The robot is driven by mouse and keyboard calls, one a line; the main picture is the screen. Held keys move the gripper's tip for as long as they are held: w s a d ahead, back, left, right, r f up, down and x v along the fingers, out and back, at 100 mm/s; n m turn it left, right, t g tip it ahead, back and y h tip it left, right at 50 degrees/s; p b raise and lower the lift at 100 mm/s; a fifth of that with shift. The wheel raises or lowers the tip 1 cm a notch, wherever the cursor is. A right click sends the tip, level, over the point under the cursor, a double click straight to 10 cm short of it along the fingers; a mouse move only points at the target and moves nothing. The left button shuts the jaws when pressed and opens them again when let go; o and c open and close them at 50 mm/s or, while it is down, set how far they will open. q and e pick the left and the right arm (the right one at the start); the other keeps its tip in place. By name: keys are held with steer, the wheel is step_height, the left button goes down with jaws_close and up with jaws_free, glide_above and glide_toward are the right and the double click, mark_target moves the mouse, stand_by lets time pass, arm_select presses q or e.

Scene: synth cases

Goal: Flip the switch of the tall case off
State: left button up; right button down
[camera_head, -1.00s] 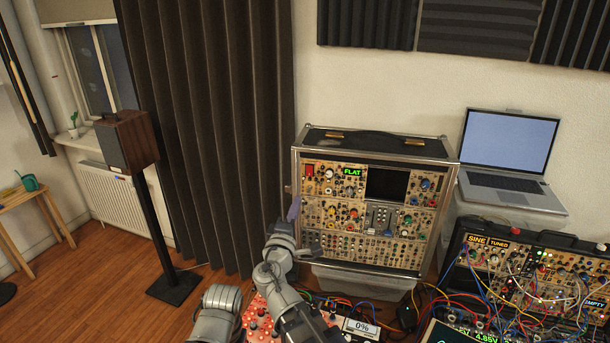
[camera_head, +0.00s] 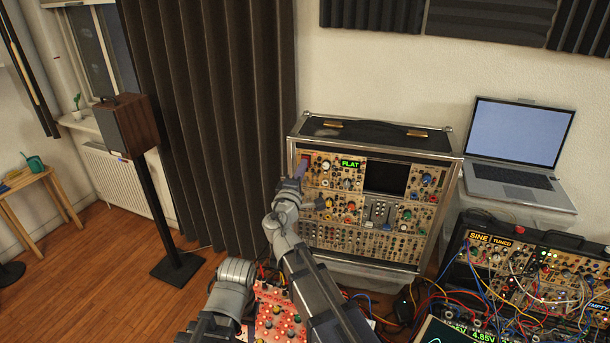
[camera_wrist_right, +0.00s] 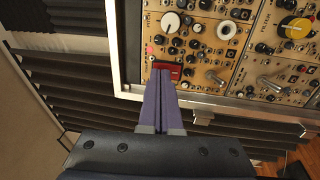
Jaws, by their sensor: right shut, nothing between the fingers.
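The tall case (camera_head: 375,210) stands upright against the wall, its front covered with knobs and small modules. Its red switch (camera_head: 305,156) is at the upper left of the front, and it also shows in the right wrist view (camera_wrist_right: 176,67). My right gripper (camera_head: 301,168) has slim purple fingers, shut and empty. In the right wrist view the fingertips (camera_wrist_right: 165,73) overlap the red switch and partly hide it. Whether they touch it, and which way the switch is set, I cannot tell. My left gripper is not in view.
A green FLAT display (camera_head: 350,164) is lit beside the switch. A laptop (camera_head: 512,150) stands open at the right, above a lower case with patch cables (camera_head: 530,265). A dark curtain (camera_head: 215,120) hangs left of the tall case. A speaker on a stand (camera_head: 127,125) is further left.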

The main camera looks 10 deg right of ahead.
steer(key=shift+w+d+r, duration=0.1)
steer(key=shift+w+d, duration=0.05)
steer(key=shift+w, duration=0.2)
steer(key=shift+w+d+r+p, duration=0.15)
steer(key=shift+w+r+p, duration=0.2)
steer(key=shift+r+p, duration=0.25)
steer(key=shift+s+f, duration=0.1)
steer(key=shift+s, duration=0.05)
